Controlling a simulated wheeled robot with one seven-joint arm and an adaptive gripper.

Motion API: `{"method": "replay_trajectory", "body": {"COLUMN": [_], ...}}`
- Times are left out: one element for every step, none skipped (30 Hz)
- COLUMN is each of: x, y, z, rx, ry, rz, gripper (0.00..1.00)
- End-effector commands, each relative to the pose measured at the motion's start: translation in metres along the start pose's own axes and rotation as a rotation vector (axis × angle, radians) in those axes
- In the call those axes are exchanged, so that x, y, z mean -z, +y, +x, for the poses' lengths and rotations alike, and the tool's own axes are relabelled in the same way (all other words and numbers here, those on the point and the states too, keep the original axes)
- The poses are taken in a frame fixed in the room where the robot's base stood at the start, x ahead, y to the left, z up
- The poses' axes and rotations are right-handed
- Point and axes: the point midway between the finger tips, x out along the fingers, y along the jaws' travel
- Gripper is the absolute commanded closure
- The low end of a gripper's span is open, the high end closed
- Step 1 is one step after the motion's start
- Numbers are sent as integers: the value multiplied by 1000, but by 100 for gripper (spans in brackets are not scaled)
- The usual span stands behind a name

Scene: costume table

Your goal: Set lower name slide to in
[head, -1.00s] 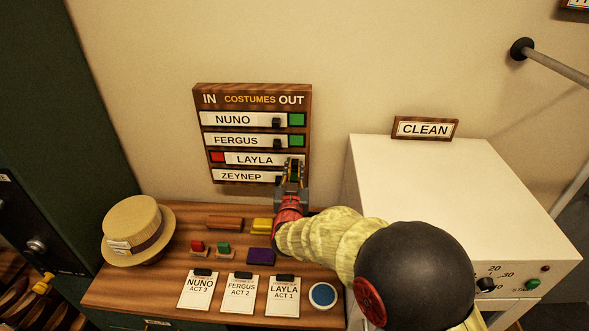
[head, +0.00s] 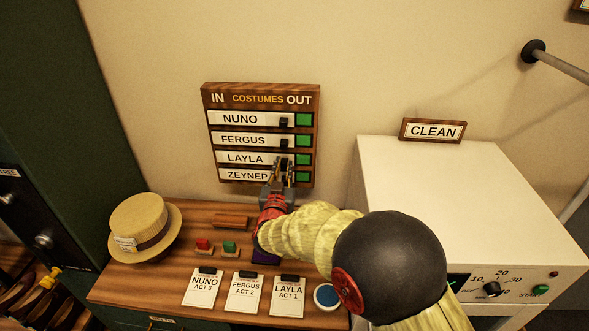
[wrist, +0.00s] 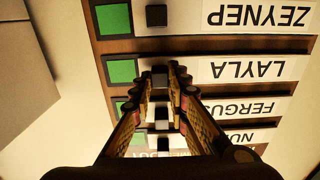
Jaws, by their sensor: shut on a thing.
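The costumes board (head: 314,150) hangs on the wall, with IN at its left and OUT at its right. The LAYLA slide (head: 247,158) sits at the IN side, with green (head: 303,160) showing at its right end. My gripper (head: 283,168) is shut on the LAYLA slide's dark knob, which shows between the fingertips in the upside-down wrist view (wrist: 160,76). The ZEYNEP slide (head: 245,175) is the lowest; its knob (wrist: 156,15) stands free in the wrist view. The NUNO slide (head: 243,119) and FERGUS slide (head: 243,139) also sit left, showing green at right.
The wooden table (head: 190,257) below holds a straw hat (head: 143,226), coloured blocks, several name cards (head: 245,293) and a blue disc (head: 326,295). A white machine (head: 440,190) with a CLEAN sign (head: 433,131) stands at the right.

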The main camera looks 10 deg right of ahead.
Motion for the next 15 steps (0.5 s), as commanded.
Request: {"method": "replay_trajectory", "body": {"x": [0, 0, 0, 0, 0, 1, 1, 1, 1, 1, 1, 1, 1, 1, 1], "y": [-4, -5, -5, -5, -5, -5, -5, -6, -6, -6, -6, -6, -6, -6, -6], "z": [0, 0, 0, 0, 0, 0, 0, 0, 0, 0, 0, 0, 0, 0, 0], "rx": [4, 4, 4, 4, 4, 5, 5, 5, 6, 6, 6, 6, 6, 6, 5], "ry": [0, 0, 0, 0, 0, 0, 0, 0, 0, 0, 0, 1, 1, 1, 1], "rz": [-1, -1, -1, -1, -1, -1, -1, -1, -1, -1, -1, 0, 0, 0, 0], "gripper": [100, 100, 100, 100, 100, 100, 100, 100, 100, 83, 82, 79, 78, 76, 74]}}
